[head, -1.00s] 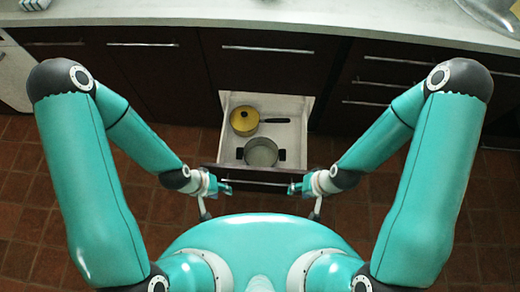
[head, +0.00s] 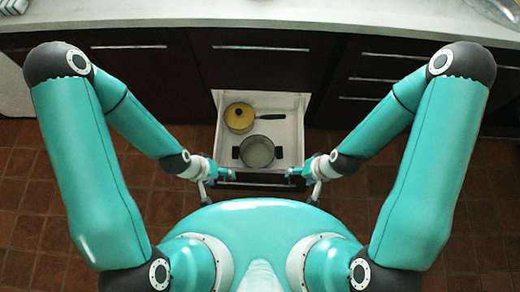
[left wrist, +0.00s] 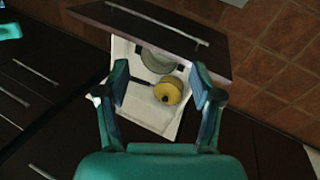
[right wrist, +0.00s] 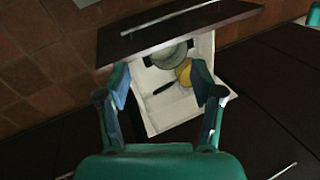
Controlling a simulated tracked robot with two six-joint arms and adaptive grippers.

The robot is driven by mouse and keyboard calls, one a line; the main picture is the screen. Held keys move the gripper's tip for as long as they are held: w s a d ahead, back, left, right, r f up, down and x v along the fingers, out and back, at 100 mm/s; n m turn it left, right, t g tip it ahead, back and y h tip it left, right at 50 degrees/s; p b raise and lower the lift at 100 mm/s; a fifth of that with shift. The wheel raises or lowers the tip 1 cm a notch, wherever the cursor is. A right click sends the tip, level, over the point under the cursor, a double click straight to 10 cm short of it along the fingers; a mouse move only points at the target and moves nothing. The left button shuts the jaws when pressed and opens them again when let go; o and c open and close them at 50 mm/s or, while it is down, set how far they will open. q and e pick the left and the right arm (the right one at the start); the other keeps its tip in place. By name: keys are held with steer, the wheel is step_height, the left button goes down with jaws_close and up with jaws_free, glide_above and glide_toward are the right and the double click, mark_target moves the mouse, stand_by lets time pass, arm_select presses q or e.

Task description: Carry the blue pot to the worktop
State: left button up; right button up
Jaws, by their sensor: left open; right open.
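A pale greyish pot (head: 257,152) with two dark side handles stands upright in the open drawer (head: 291,112), near its front. No clearly blue pot shows; this one looks grey. It also shows in the left wrist view (left wrist: 158,62) and the right wrist view (right wrist: 170,58). My left gripper (head: 228,174) is open and empty at the drawer's front left. My right gripper (head: 291,172) is open and empty at the front right. Neither touches the pot. The pale worktop (head: 270,20) runs along the back, above the cabinets.
A yellow lidded pan (head: 239,116) with a dark long handle (head: 271,117) sits behind the pot in the drawer. The drawer front (left wrist: 150,27) stands between my body and the pot. The worktop's middle is clear; a glassy object (head: 495,10) is at its far right.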

steer(key=shift+o, duration=0.2)
steer(key=shift+w+a+f+m, duration=0.15)
steer(key=shift+a+m, duration=0.3)
steer(key=shift+m, duration=0.35)
steer(key=w+d+f+m+t+h+b, duration=0.1)
steer(key=w+d+f+m+h+b, duration=0.2)
steer(key=f+m+b, duration=0.6)
steer(key=w+d+f+m+t+h+b, duration=0.15)
steer(key=w+m+b, duration=0.4)
steer(key=m, duration=0.65)
arm_select(q)
steer(key=m+t+y+b, duration=0.15)
steer(key=y+b, duration=0.25)
steer(key=b, duration=2.6)
glide_above(236, 152)
steer(key=s, duration=0.3)
step_height(236, 152, down, 28)
steer(key=shift+w+m, duration=0.2)
steer(key=shift+m, duration=0.15)
arm_select(e)
steer(key=w+a+f+m, duration=0.3)
steer(key=w+f+m, duration=0.1)
steer(key=f, duration=0.5)
steer(key=w+a+f+m+t, duration=0.1)
steer(key=w+a+f+m, duration=0.2)
steer(key=f, duration=0.6)
steer(key=shift+w+a+f+m+y, duration=0.35)
steer(key=shift+w+m, duration=0.7)
steer(key=shift+m, duration=0.75)
